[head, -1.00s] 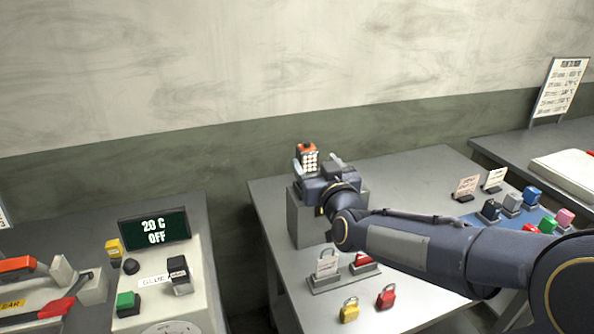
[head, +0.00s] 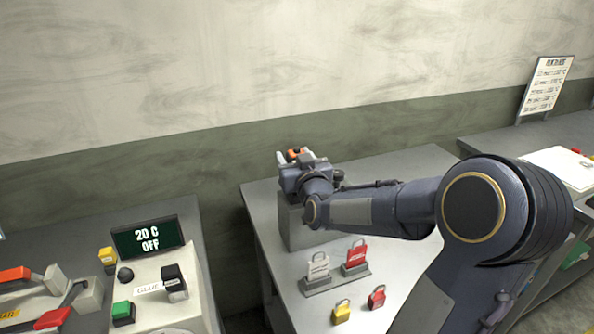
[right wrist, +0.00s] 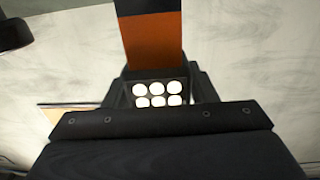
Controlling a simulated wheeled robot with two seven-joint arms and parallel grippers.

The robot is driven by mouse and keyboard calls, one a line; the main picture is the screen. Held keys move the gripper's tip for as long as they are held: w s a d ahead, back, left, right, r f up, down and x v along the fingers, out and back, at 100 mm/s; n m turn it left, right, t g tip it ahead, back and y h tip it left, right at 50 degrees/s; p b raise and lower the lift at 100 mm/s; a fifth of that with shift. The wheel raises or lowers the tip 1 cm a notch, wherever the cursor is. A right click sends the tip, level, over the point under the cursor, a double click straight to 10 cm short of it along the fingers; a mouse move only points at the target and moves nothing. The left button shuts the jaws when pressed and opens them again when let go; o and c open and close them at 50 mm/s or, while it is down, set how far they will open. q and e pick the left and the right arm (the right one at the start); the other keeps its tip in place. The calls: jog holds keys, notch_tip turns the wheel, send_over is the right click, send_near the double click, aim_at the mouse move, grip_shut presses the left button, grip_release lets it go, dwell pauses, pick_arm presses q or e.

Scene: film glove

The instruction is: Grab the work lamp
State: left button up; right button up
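The work lamp (head: 293,154) shows as a small orange patch at the back of a grey block, mostly hidden behind my right gripper (head: 292,160). In the right wrist view the lamp (right wrist: 157,95) has a panel of round white lights below an upright orange and black part. It lies straight ahead of the gripper, with dark parts close on both sides. The gripper is at the lamp, its fingers to either side of the orange. I cannot tell whether they touch or grip it. My left gripper is not in view.
The grey block (head: 297,232) stands on the grey table (head: 400,168). In front are a small stand with white (head: 318,264) and red (head: 355,254) tags, a yellow padlock (head: 341,312) and a red padlock (head: 377,297). A control console with a display (head: 148,238) is at left.

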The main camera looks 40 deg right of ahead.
jog(key=c, duration=0.7)
jog(key=shift+c, duration=0.4)
jog(key=shift+r, duration=0.2)
